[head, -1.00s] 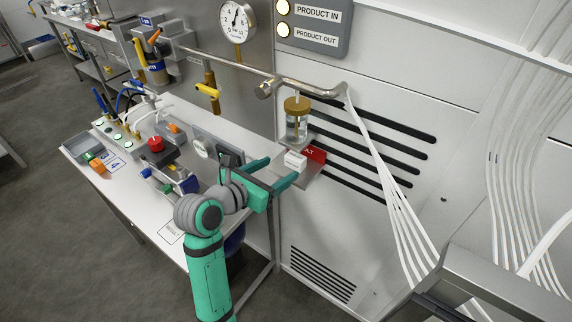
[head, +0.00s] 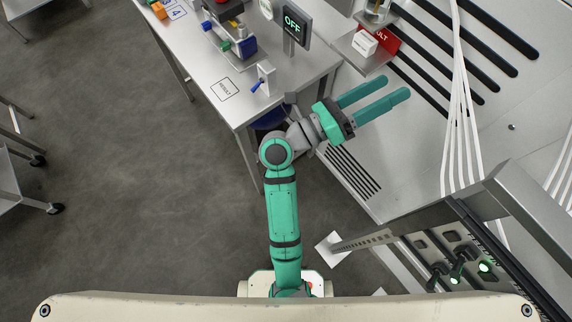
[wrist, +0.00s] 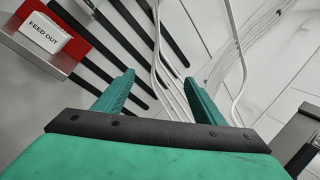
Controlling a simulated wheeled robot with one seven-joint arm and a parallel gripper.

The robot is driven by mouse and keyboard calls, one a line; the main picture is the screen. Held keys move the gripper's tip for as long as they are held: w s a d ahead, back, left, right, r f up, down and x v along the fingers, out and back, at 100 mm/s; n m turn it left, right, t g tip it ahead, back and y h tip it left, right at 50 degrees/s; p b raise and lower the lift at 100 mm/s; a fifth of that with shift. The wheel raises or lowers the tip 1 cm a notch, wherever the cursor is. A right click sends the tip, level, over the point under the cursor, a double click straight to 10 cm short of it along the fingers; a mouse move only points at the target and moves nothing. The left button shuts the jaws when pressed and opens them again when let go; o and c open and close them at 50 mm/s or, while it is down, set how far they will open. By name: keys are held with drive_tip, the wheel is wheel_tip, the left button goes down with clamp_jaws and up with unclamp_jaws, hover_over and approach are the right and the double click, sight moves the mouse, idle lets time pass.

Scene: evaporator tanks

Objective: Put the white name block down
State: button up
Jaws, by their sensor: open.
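The white name block (head: 365,42) rests on a small metal shelf (head: 352,54) on the wall, in front of a red plate (head: 384,40). In the wrist view the block (wrist: 45,33) reads "FEED OUT" and lies at the upper left, apart from my fingers. My gripper (head: 385,97) is open and empty, below and a little right of the shelf in the head view. In the wrist view its two green fingers (wrist: 158,88) stand apart with only the wall and white tubes beyond them.
White tubes (head: 459,120) hang right of my gripper. The workbench (head: 215,65) to the left carries an "OFF" display (head: 292,24) and a square marked "RESULT" (head: 224,89). A switch panel (head: 455,255) is at lower right.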

drive_tip(key=s+a+f+n+t+y, duration=0.2)
drive_tip(key=s+a+n+t+y, duration=0.4)
drive_tip(key=n, duration=0.6)
drive_tip(key=s+a+f+n+t+y, duration=0.2)
drive_tip(key=s+a+n+t+y, duration=0.15)
drive_tip(key=n+t, duration=0.75)
drive_tip(key=s+a+f+n+g+y, duration=0.5)
drive_tip(key=s+f+n, duration=0.3)
drive_tip(key=f+n, duration=0.1)
drive_tip(key=s+a+f+n+g+y, duration=0.5)
drive_tip(key=s+f+n, duration=0.3)
drive_tip(key=f+n, duration=0.1)
drive_tip(key=shift+a+f+n, duration=0.15)
drive_tip(key=shift+a+n, duration=0.05)
drive_tip(key=shift+n, duration=0.1)
